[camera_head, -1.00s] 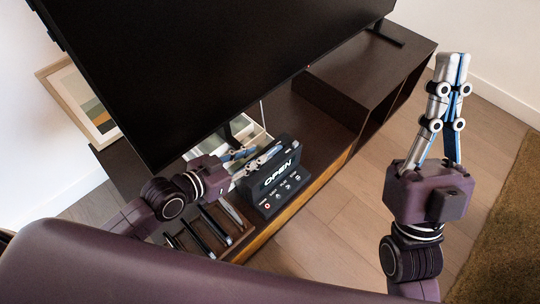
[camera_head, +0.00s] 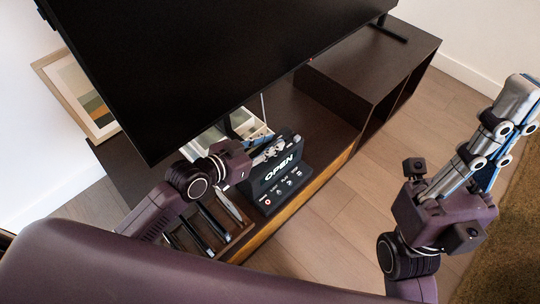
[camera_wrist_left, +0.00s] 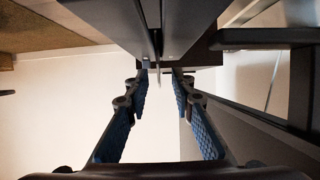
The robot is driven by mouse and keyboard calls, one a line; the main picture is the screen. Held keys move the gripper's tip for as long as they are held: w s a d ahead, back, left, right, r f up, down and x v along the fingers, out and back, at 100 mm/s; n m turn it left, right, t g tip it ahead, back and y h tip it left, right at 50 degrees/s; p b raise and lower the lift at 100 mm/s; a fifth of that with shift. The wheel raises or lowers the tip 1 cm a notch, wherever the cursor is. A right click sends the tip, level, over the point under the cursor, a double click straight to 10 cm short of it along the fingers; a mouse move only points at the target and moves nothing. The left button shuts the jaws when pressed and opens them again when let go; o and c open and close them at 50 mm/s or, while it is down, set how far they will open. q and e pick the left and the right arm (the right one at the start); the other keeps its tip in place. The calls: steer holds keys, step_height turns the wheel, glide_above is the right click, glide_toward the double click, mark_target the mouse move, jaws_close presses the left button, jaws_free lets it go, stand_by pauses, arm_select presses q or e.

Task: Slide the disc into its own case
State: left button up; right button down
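A black player (camera_head: 276,180) with an "OPEN" display stands on the dark TV bench. My left gripper (camera_head: 278,146) is at the top of the player, its fingers partly hidden behind it. In the left wrist view its blue-padded fingers are apart (camera_wrist_left: 160,82). A thin pale edge (camera_wrist_left: 158,77), possibly the disc seen edge-on, shows between the tips; contact with the pads is not visible. Several slim cases (camera_head: 213,223) stand in a wooden rack left of the player. I cannot tell which is the disc's own. My right gripper (camera_head: 522,108) looks shut and empty, raised at the right.
A large dark television (camera_head: 210,65) stands close behind the player and my left arm. A pale tray (camera_head: 250,124) shows behind the player. A framed picture (camera_head: 80,95) leans at the left. The bench top (camera_head: 310,120) is clear to the right of the player.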

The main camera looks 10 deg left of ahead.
arm_select(q)
jaws_close()
